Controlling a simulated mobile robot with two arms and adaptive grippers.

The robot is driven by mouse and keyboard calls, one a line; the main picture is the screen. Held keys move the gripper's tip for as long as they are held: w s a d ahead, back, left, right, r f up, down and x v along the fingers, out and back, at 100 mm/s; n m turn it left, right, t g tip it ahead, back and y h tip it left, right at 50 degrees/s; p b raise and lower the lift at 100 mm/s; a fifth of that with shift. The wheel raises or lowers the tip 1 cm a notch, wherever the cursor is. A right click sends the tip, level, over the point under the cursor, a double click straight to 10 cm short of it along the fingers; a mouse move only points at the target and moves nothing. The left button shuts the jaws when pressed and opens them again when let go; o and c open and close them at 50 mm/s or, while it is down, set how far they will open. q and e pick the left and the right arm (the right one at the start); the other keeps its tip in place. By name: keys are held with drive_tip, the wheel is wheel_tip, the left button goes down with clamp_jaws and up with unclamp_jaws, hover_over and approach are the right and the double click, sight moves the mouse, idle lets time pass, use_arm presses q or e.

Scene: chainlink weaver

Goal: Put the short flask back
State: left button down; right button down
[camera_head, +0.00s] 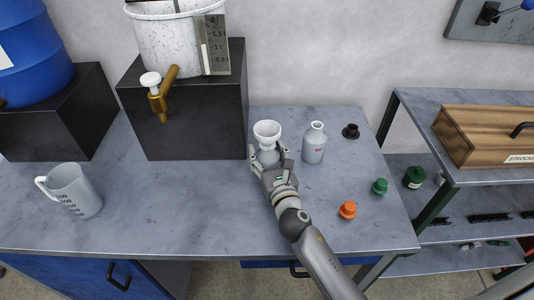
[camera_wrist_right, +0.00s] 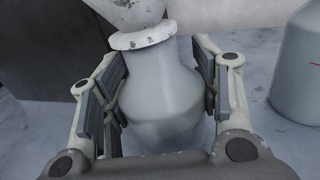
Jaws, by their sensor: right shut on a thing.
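A short grey flask (camera_head: 268,157) with a white funnel (camera_head: 267,129) in its mouth stands upright near the front of the black block, at its right edge. My right gripper (camera_head: 271,160) is shut around the flask's body. In the right wrist view the flask (camera_wrist_right: 162,95) sits between both fingers of my right gripper (camera_wrist_right: 160,95), and the funnel (camera_wrist_right: 138,12) rises out of the top of the picture. I cannot tell whether the flask's base touches the bench. My left gripper is not in view.
A taller bottle (camera_head: 314,146) stands close on the right. A black cap (camera_head: 350,131), green cap (camera_head: 380,186) and orange cap (camera_head: 347,210) lie on the bench (camera_head: 185,205). A black block (camera_head: 190,115) bears a bucket with a tap (camera_head: 160,95). A mug (camera_head: 75,192) stands left.

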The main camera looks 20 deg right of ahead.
drive_tip(key=c, duration=0.6)
unclamp_jaws()
drive_tip(key=shift+f, duration=0.1)
drive_tip(key=shift+o, duration=0.5)
drive_tip(key=s+b, duration=0.1)
drive_tip(key=s, duration=0.9)
drive_tip(key=shift+s+a, duration=0.15)
drive_tip(key=shift+s, duration=0.2)
drive_tip(key=shift+s+r+b, duration=0.2)
drive_tip(key=shift+s+b, duration=0.15)
drive_tip(key=shift+s, duration=0.35)
